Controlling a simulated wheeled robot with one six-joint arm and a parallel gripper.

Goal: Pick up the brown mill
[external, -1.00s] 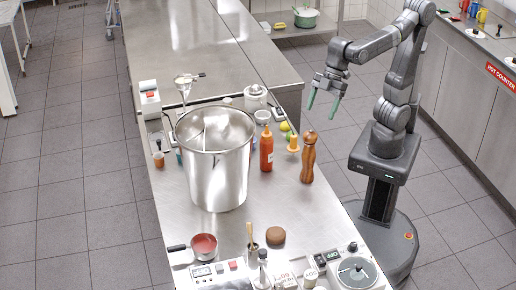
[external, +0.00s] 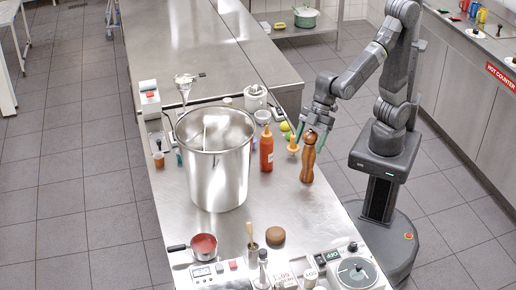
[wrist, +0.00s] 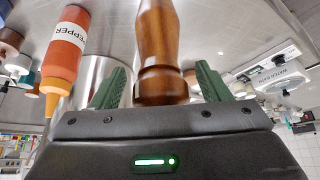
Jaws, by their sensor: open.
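The brown mill (external: 308,160) stands upright near the right edge of the steel counter. My gripper (external: 310,142) is at the mill's top, with its green fingers on either side of it. In the wrist view the brown mill (wrist: 159,50) lies between the two open green fingers of my gripper (wrist: 158,88). Gaps show between the fingers and the mill, so the mill is not clamped. The far side of the mill's top is partly hidden by my gripper in the external view.
An orange-red sauce bottle (external: 266,150) stands just left of the mill, labelled "PEPPER" in the wrist view (wrist: 66,50). A large steel pot (external: 215,165) is further left. A brown round item (external: 275,236) and scales (external: 355,272) are nearer the front.

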